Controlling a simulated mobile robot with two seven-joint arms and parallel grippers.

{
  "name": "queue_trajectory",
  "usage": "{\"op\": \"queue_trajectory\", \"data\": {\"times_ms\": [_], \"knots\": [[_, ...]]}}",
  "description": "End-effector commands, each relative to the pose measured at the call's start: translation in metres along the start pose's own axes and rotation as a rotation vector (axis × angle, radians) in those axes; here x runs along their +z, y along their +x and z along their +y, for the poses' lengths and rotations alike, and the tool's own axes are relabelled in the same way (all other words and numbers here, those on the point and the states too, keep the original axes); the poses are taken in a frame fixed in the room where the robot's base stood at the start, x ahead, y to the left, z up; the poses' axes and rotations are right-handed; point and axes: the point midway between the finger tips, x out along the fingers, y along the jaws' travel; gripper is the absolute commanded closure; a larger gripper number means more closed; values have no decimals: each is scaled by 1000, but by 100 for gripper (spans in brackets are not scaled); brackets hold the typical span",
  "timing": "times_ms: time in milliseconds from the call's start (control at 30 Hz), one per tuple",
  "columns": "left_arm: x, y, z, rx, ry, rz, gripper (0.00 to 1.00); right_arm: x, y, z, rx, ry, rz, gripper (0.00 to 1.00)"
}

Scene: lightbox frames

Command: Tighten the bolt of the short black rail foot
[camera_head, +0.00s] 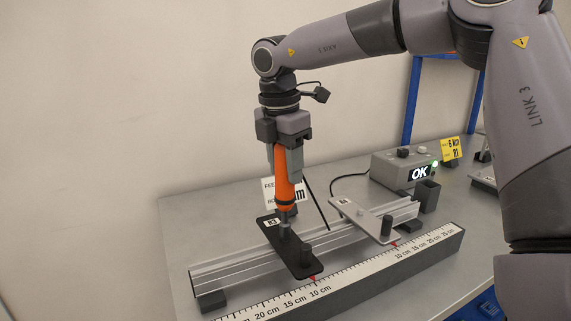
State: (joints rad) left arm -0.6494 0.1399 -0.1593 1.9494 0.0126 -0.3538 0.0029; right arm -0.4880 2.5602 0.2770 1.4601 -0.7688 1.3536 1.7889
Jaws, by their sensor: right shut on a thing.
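The black rail foot (297,260) is a short flat plate with a small tag and an upright peg, lying across the aluminium rail (228,269). My right gripper (283,170) points straight down, shut on an orange driver (284,190). The driver stands upright with its lower end at the tag end of the black foot. The bolt itself is hidden or too small to make out under the driver tip, so I cannot tell whether they touch. My left gripper is not in view.
A light grey rail foot (362,216) lies on the rail to the right. A long ruler block (350,279) runs along the front. A grey control box (390,173) reading OK, with a green light, stands behind, near a yellow label (450,148). A white card is partly hidden behind the driver.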

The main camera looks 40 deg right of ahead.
Motion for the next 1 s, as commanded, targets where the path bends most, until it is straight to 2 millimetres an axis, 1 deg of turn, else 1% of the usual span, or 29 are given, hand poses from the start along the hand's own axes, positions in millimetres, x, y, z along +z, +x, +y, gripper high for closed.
{"op": "queue_trajectory", "data": {"times_ms": [33,267,800,900,1000], "knots": [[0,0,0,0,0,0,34,0,5,-2,-15,-1,0,96],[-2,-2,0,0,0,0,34,1,1,-2,-15,-1,0,96],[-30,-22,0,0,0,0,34,5,-45,0,-2,0,-1,96],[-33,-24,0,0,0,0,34,6,-50,0,-2,0,-1,96],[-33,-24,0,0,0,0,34,6,-50,0,-2,0,-1,96]]}}
